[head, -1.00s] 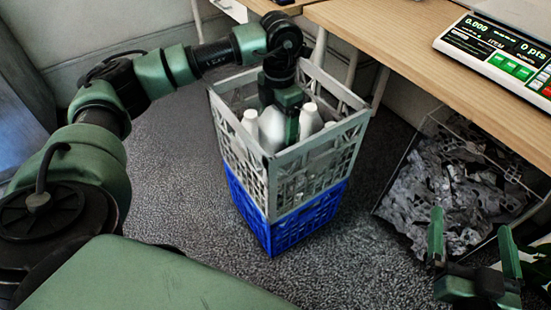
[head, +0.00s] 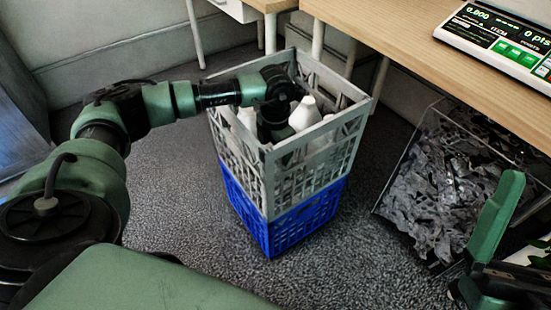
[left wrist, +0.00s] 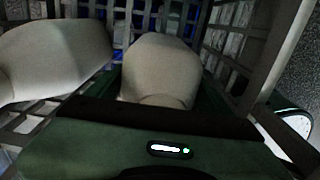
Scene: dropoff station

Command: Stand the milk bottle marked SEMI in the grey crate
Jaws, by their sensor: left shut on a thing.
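The grey crate (head: 297,182) stands on a blue crate, with white milk bottles inside. One bottle (head: 305,114) shows right of my left gripper, another (head: 247,120) left of it. My left gripper (head: 275,128) is down inside the grey crate, its fingertips hidden by the crate wall. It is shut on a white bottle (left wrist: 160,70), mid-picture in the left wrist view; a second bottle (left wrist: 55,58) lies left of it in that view. I cannot read SEMI on any bottle. My right gripper (head: 515,235) is at the lower right edge, partly cut off, open and empty.
The blue crate (head: 285,225) is on the grey carpet. A wooden table (head: 400,40) with a scale (head: 497,45) is behind and right. A clear bin of grey scraps (head: 440,190) stands under the table. Carpet is free around the crates.

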